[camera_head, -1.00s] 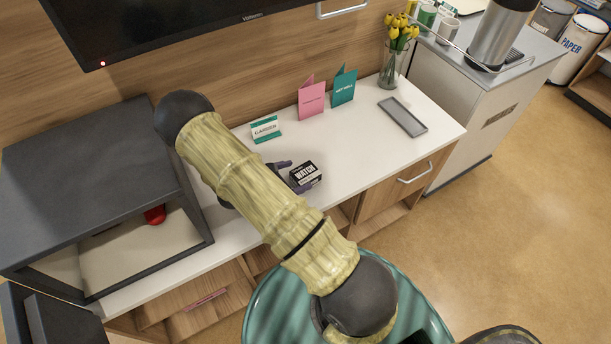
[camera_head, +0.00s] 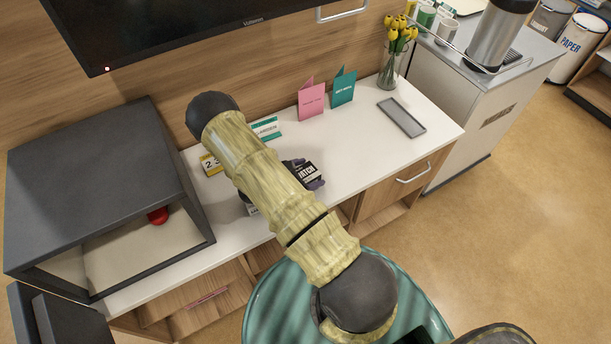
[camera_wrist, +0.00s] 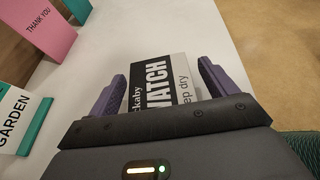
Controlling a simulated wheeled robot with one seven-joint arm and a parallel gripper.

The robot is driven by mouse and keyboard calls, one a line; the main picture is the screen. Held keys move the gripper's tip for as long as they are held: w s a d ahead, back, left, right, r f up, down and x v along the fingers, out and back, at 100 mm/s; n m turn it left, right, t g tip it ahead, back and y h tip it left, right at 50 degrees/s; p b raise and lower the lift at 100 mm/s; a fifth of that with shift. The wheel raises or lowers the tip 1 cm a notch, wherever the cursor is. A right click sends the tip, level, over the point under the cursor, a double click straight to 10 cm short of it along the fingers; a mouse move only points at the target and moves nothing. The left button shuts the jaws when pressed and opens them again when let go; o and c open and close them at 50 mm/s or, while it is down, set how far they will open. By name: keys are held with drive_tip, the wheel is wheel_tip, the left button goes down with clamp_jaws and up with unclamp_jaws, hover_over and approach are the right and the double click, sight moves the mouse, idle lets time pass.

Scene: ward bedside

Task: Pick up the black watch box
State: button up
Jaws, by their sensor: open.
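The black watch box (camera_head: 308,173) with white lettering sits on the white counter (camera_head: 352,158), partly hidden by my arm in the head view. In the wrist view the watch box (camera_wrist: 158,82) shows a white panel and a black panel and lies between my two purple fingers. My gripper (camera_wrist: 160,82) is open, with one finger on each side of the box. In the head view my gripper (camera_head: 305,172) is mostly behind my arm.
A green-and-white GARDEN card (camera_head: 267,129), a pink card (camera_head: 311,101) and a teal card (camera_head: 343,87) stand behind the box. A grey tray (camera_head: 402,117) and a vase of yellow flowers (camera_head: 393,62) are to the right. A dark open cabinet (camera_head: 95,165) stands left.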

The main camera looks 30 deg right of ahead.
sight(307, 171)
idle(0.3)
drive_tip(key=c, duration=1.1)
drive_tip(key=shift+c, duration=0.2)
wheel_tip(307, 171, up, 10)
drive_tip(key=shift+b, duration=0.7)
